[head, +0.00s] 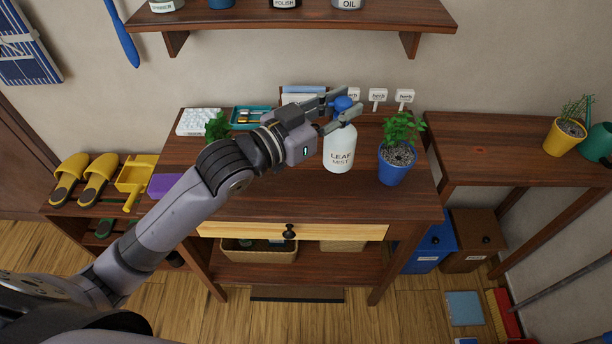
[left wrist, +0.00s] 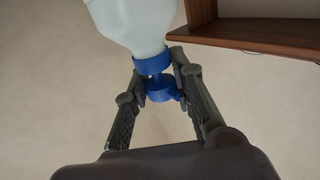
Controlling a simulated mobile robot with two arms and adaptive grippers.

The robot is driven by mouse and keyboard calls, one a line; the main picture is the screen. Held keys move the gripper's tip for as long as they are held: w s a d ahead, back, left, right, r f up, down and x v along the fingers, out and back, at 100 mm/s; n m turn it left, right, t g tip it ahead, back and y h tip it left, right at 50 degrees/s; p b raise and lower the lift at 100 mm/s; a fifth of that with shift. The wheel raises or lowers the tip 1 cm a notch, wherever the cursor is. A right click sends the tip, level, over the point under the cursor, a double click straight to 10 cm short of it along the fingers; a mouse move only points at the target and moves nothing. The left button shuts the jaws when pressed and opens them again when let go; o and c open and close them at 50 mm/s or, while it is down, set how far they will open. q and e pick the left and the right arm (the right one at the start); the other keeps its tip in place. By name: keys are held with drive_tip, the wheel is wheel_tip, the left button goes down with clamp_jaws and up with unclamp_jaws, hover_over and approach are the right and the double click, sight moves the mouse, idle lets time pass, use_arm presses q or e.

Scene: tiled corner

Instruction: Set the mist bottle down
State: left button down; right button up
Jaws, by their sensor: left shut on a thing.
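The mist bottle (head: 339,152) is white with a "LEAF MIST" label and a blue top. It looks upright over the right-middle part of the brown wooden table (head: 270,204). My left gripper (head: 342,104) is shut on its blue top, reaching in from the left. In the left wrist view, the bottle (left wrist: 133,24) fills the top of the picture, with its blue neck between the fingers of my gripper (left wrist: 158,78). I cannot tell whether the bottle's base touches the tabletop. My right gripper is not in view.
A blue pot (head: 396,168) with a green plant stands just right of the bottle. White herb labels (head: 377,97) stand behind. A white tray (head: 198,121) and a teal tray (head: 249,118) lie at the back left. A wall shelf (head: 300,14) hangs above. The table's front is clear.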

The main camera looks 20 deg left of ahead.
use_arm(q)
drive_tip(key=w+a+r+b, duration=0.1)
drive_tip(key=w+a+r, duration=0.45)
drive_tip(key=a, duration=0.35)
wheel_tip(320, 180, down, 20)
drive_tip(key=p, duration=0.1)
drive_tip(key=shift+w+d+m+g+h, duration=0.3)
drive_tip(key=shift+w+m, duration=0.05)
drive_tip(key=shift+m, duration=0.05)
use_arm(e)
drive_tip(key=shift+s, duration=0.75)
use_arm(q)
drive_tip(key=shift+f, duration=0.15)
drive_tip(key=c, duration=1.4)
unclamp_jaws()
drive_tip(key=shift+o, duration=0.2)
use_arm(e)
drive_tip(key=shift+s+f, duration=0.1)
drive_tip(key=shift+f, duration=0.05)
